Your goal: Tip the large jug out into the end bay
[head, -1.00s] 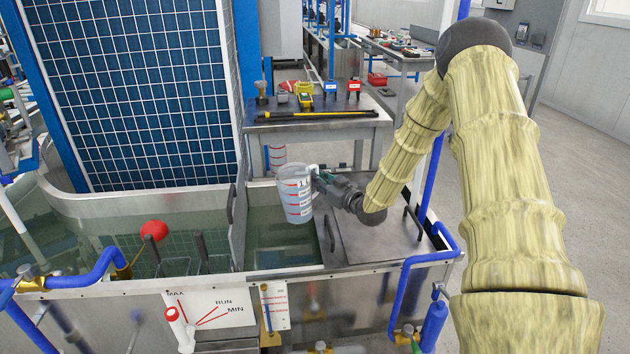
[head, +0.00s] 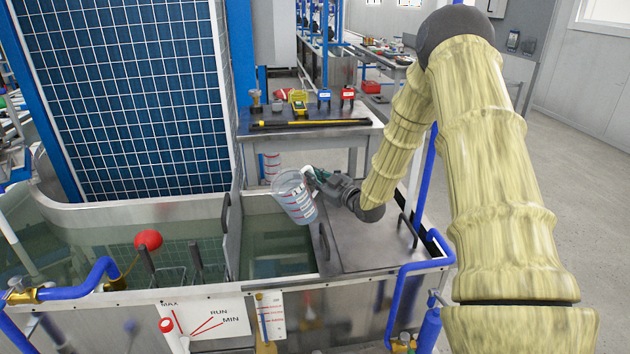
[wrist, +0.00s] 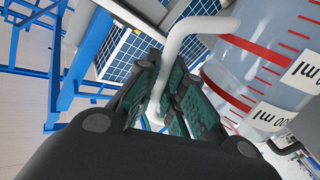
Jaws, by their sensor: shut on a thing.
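The large jug (head: 295,199) is clear with red scale marks and hangs over the end bay (head: 272,240), tilted with its rim toward the upper left. In the wrist view its wall (wrist: 265,85) fills the right side. My gripper (head: 318,181) is shut on the jug's white handle; in the wrist view the handle passes between the green-padded fingers (wrist: 172,100). The end bay is a narrow open compartment of the metal tank with greenish water in it. Whether liquid is leaving the jug cannot be told.
A metal lid (head: 372,240) with dark handles covers the tank right of the bay. A divider (head: 232,225) separates the bay from the larger water section with a red float (head: 149,239). A bench (head: 320,132) with meters stands behind. Blue pipes (head: 400,290) run at the front right.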

